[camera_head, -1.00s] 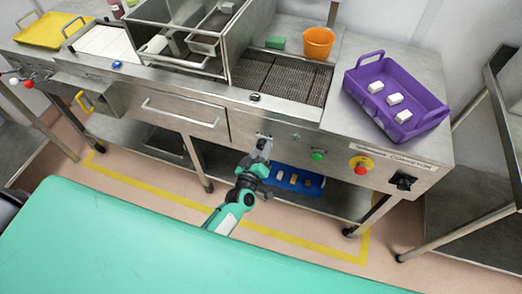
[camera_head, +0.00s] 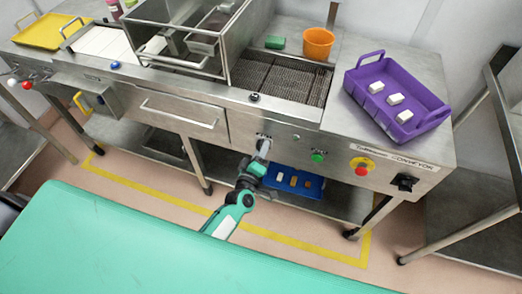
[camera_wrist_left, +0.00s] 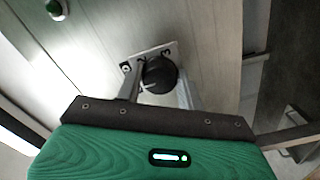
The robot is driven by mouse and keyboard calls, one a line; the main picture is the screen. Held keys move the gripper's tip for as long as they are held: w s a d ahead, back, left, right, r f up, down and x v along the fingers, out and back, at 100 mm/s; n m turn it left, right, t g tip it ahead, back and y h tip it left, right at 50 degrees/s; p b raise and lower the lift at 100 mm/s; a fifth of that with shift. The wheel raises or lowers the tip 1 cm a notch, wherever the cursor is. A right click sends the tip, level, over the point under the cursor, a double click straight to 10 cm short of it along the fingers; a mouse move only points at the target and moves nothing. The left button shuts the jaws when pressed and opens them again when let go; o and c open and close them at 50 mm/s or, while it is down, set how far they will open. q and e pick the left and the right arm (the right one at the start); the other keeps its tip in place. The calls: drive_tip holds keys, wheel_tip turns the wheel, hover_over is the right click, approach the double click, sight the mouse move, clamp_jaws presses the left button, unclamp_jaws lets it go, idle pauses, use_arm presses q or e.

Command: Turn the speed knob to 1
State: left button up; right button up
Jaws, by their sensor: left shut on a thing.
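The speed knob (camera_wrist_left: 158,75) is a round black knob on a pale scale plate (camera_wrist_left: 174,48) with numerals, in the left wrist view. Numerals that look like 2 and 3 show beside it. A light mark shows near the knob's edge, but I cannot tell which numeral it points to. My left gripper (camera_head: 263,148) is at the front panel in the head view and hides most of the knob there. In the wrist view its fingers lie on either side of the knob, shut on it. My right gripper is not in view.
The panel also carries a green button (camera_head: 318,157), a red stop button (camera_head: 361,170) on yellow and a black switch (camera_head: 404,182). A purple crate (camera_head: 433,118) with white blocks and an orange bucket (camera_head: 318,43) stand on top. A blue tray (camera_head: 317,187) sits below.

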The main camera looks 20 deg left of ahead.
use_arm(q)
drive_tip(key=o, duration=0.9)
drive_tip(key=shift+o, duration=0.4)
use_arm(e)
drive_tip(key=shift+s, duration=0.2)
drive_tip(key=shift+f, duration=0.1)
use_arm(q)
drive_tip(key=s+b, duration=0.1)
drive_tip(key=s, duration=1.2)
drive_tip(key=shift+s+a+b, duration=0.25)
drive_tip(key=shift+s+b, duration=0.15)
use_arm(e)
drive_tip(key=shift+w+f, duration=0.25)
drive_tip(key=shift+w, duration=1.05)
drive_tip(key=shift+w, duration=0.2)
